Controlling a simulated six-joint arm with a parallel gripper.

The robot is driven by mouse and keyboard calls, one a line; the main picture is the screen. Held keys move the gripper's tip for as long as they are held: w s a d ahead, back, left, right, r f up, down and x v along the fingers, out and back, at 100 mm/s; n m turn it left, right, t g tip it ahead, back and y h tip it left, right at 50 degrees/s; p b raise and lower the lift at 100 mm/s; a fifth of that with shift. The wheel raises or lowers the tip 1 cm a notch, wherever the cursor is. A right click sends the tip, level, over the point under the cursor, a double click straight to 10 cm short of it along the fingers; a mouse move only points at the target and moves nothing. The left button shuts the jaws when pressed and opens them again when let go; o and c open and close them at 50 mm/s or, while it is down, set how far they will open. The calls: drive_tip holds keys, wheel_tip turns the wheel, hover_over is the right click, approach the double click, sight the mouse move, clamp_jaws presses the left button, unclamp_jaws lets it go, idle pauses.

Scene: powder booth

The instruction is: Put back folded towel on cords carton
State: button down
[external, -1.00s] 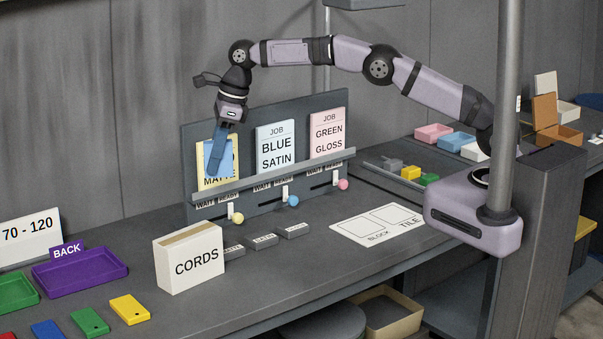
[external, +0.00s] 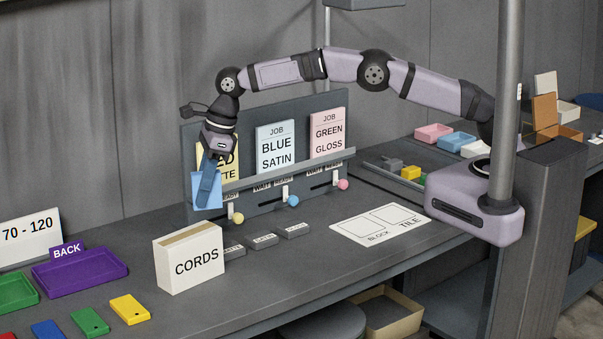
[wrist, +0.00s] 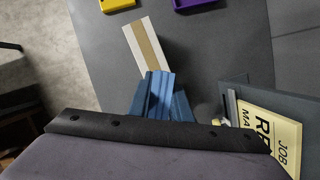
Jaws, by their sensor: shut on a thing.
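The folded towel (external: 207,190) is blue and hangs from my gripper (external: 216,160), which is shut on it. The cords carton (external: 188,258) is a white box with a tan tape strip and the word CORDS. It stands on the bench, below and slightly left of the towel, with a clear gap in the external view. The carton (wrist: 147,45) also shows just beyond the towel in the wrist view.
A board with job cards (external: 276,148) stands right behind the towel, with colored knobs (external: 293,201) on its front. Small grey blocks (external: 263,241) lie right of the carton. A purple tray (external: 80,272) and a yellow block (external: 130,309) lie to its left.

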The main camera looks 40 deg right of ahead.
drive_tip(key=shift+f+p, duration=1.1)
drive_tip(key=shift+f, duration=1.2)
drive_tip(key=shift+f, duration=0.1)
drive_tip(key=shift+f, duration=0.1)
drive_tip(key=c, duration=1.6)
unclamp_jaws()
drive_tip(key=shift+r, duration=0.35)
drive_tip(key=b+v, duration=0.5)
drive_tip(key=v, duration=0.6)
drive_tip(key=shift+s+d+r, duration=0.1)
drive_tip(key=shift+d+r, duration=0.05)
drive_tip(key=shift+r, duration=0.25)
